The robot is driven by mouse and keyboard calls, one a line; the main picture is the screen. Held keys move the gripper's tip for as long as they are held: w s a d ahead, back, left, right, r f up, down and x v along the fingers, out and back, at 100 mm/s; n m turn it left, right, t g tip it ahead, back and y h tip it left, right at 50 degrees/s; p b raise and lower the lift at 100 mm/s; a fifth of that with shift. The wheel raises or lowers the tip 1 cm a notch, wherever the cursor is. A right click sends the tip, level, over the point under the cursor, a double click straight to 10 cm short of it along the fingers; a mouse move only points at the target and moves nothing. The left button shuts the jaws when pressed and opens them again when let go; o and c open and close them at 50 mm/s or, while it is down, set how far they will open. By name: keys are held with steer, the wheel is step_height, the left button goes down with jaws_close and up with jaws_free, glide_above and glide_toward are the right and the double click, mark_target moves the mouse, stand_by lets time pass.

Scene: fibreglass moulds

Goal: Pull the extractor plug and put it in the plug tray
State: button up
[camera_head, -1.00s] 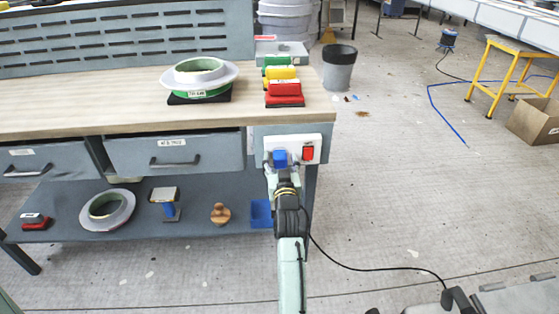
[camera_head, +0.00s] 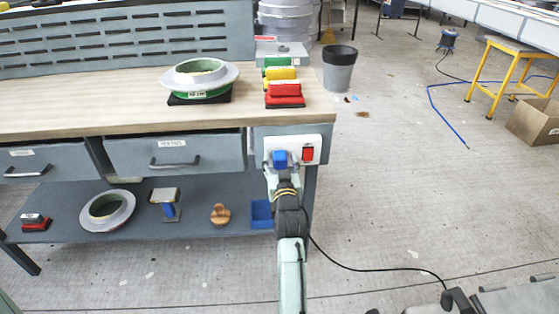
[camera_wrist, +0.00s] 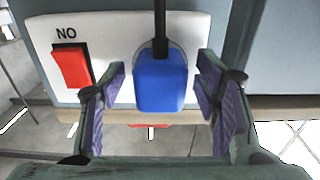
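The blue extractor plug (camera_head: 280,158) sits in the white socket panel (camera_head: 312,141) on the bench end. My gripper (camera_wrist: 165,105) is open, one finger on each side of the plug, with visible gaps. In the head view my gripper (camera_head: 283,174) is just below the plug and its fingers are mostly hidden. A small blue tray (camera_head: 261,214) stands on the lower shelf; I cannot tell for certain that it is the plug tray.
A red switch (camera_head: 308,153) is beside the plug on the panel. Red, yellow and green blocks (camera_head: 284,90) and a mould (camera_head: 199,78) stand on the bench top (camera_head: 120,108). A black cable (camera_head: 370,269) runs across the floor to the right. The floor right of the bench is mostly clear.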

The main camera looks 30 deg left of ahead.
mark_target(281, 166)
steer(key=shift+c, duration=0.6)
jaws_close()
steer(key=shift+p+v, duration=0.55)
steer(key=shift+v, duration=2.45)
